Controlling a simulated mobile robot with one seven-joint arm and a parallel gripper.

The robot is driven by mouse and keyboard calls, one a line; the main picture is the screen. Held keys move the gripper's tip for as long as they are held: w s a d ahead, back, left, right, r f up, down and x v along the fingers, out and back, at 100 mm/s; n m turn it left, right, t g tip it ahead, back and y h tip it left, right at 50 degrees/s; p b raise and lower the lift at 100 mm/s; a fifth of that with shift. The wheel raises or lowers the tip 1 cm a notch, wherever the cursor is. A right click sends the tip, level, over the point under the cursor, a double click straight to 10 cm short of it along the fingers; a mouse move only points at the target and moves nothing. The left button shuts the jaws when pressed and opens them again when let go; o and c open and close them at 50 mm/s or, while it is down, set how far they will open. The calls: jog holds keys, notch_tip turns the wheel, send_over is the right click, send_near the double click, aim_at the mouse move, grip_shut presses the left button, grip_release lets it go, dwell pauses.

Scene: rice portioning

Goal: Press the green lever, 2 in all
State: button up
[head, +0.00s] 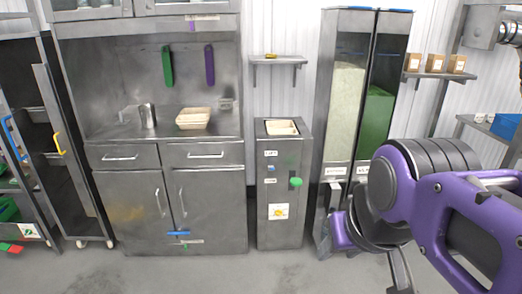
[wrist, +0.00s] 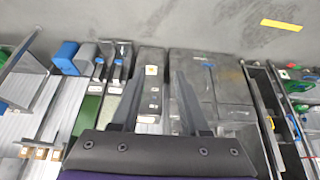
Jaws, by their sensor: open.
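The green lever (head: 296,182) is a round green knob on the front right of a narrow grey dispenser cabinet (head: 276,215). A tan tray (head: 282,127) sits in the top of this cabinet. In the wrist view, which looks upside down, the cabinet (wrist: 151,65) shows beyond and between my fingers. I cannot make out the lever there. My gripper (wrist: 158,76) is open and empty, well apart from the cabinet. In the head view my purple arm is at the lower right, and the gripper is mostly hidden or cut off.
Tall clear bins of pale (head: 345,110) and green (head: 374,125) contents stand right of the dispenser. A steel counter (head: 170,140) on the left holds stacked tan trays (head: 193,118) and a metal cup (head: 147,116). Small boxes (head: 435,63) sit on a right shelf. The floor in front is clear.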

grip_shut()
dwell(1.5)
